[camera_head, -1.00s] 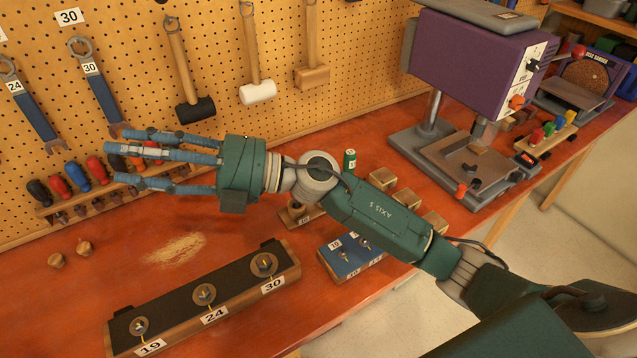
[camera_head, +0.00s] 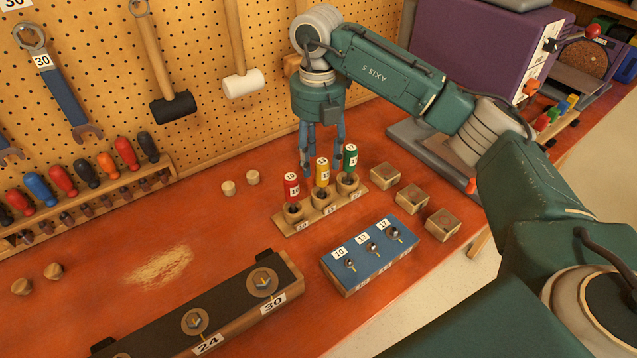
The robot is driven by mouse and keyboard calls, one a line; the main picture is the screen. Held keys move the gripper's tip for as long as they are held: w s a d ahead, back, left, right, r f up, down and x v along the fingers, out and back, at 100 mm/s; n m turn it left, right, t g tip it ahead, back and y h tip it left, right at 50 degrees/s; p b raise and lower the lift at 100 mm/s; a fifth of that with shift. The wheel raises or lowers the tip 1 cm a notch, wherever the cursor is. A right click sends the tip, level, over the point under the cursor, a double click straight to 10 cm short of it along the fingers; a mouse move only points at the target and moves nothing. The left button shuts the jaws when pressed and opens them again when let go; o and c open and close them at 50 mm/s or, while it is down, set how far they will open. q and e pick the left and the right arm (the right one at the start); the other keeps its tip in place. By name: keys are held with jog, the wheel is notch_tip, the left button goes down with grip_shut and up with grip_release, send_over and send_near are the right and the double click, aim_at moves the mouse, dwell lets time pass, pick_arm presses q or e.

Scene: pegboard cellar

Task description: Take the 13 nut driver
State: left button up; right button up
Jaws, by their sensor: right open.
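The 13 nut driver (camera_head: 322,172) has a yellow handle and stands upright in the middle hole of a wooden stand (camera_head: 295,226). A red-handled driver (camera_head: 291,186) stands to its left and a green-handled driver (camera_head: 350,159) to its right. My right gripper (camera_head: 321,150) points down with its fingers spread, just above or behind the yellow handle. It is open and holds nothing. Its fingertips are partly hidden by the handles, and I cannot tell whether they touch any. My left gripper is not in view.
A blue block (camera_head: 372,262) with small nuts labelled 10, 13 and 17 lies in front of the stand. Wooden blocks (camera_head: 411,197) sit to the right. A long dark block (camera_head: 230,290) with big nuts is at front left. Hammers hang on the pegboard behind.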

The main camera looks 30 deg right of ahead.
aim_at(322, 182)
jog(key=shift+s+d+f, duration=0.15)
jog(key=shift+s+f, duration=0.3)
jog(key=shift+f, duration=0.4)
jog(key=shift+s+f+p, duration=0.1)
jog(key=shift+f+p, duration=0.15)
jog(key=shift+p, duration=0.05)
jog(key=shift+f+p, duration=0.35)
jog(key=f+p, duration=0.1)
jog(key=f, duration=0.1)
jog(key=f+p, duration=0.1)
jog(key=shift+w+d+f, duration=0.15)
jog(key=shift+w+f, duration=0.05)
jog(key=shift+f, duration=0.65)
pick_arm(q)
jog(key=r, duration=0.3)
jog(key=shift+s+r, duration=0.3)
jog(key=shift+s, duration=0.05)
pick_arm(e)
grip_shut()
